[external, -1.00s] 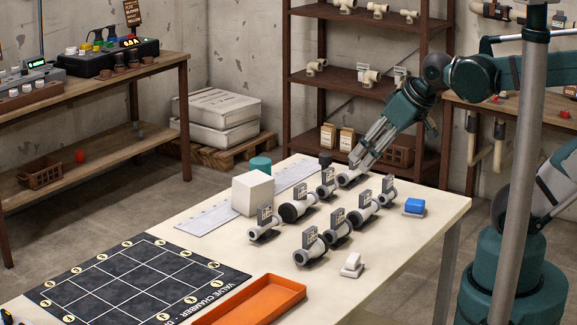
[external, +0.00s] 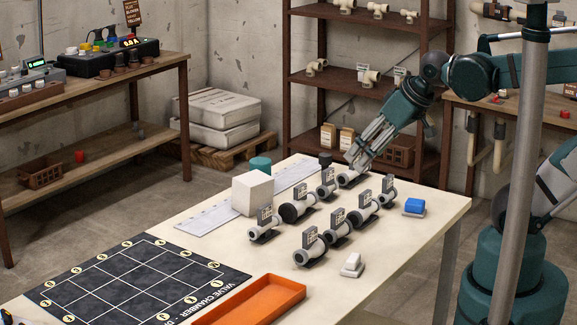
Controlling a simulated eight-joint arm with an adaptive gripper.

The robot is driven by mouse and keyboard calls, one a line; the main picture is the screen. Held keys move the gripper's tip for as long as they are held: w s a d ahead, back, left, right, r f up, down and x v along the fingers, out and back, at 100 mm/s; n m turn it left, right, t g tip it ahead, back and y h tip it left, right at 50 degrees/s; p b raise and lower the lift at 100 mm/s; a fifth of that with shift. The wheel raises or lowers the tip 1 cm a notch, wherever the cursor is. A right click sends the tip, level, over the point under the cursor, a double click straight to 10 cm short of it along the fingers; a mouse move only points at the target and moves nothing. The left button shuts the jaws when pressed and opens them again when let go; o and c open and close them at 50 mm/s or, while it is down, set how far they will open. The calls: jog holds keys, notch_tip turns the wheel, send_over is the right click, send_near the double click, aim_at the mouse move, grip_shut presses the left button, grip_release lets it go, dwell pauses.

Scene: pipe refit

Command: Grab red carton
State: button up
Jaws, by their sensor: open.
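I see no carton that is clearly red in the external view. My gripper (external: 358,161) is open and points down at the far edge of the white table, just above a grey-white pipe fitting (external: 349,179). I cannot tell whether its fingers touch that fitting. Two tan cartons (external: 328,137) stand on the lower level of the rear rack, behind my gripper. A small red item (external: 79,156) is on the lower shelf of the left bench, far from my gripper.
Several tagged pipe fittings (external: 310,247) crowd the white table (external: 415,255). A white block (external: 252,193), a blue-topped item (external: 414,206), an orange tray (external: 255,303) and a black grid mat (external: 125,280) also lie there. A grey pole (external: 520,170) stands at the front right.

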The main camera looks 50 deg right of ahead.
jog(key=w, duration=0.1)
jog(key=m+g+p, duration=0.4)
jog(key=m+p, duration=0.3)
jog(key=m, duration=0.8)
send_over(254, 177)
jog(key=s, duration=0.8)
notch_tip(254, 177, down, 5)
jog(key=w+f+m, duration=0.1)
jog(key=w+f, duration=0.1)
jog(key=w+f+m+g+p, duration=0.1)
jog(key=w+f, duration=0.1)
jog(key=f, duration=0.1)
jog(key=w+f+m, duration=0.1)
jog(key=w+f, duration=0.2)
jog(key=shift+a+m+g+p, duration=0.1)
jog(key=shift+m+g+p, duration=0.2)
jog(key=shift+m+g, duration=0.1)
jog(key=shift+w+f+m, duration=0.3)
jog(key=shift+w+f, duration=0.05)
jog(key=shift+f, duration=0.5)
jog(key=shift+w+f, duration=0.1)
jog(key=shift+f, duration=1.15)
jog(key=shift+f, duration=0.1)
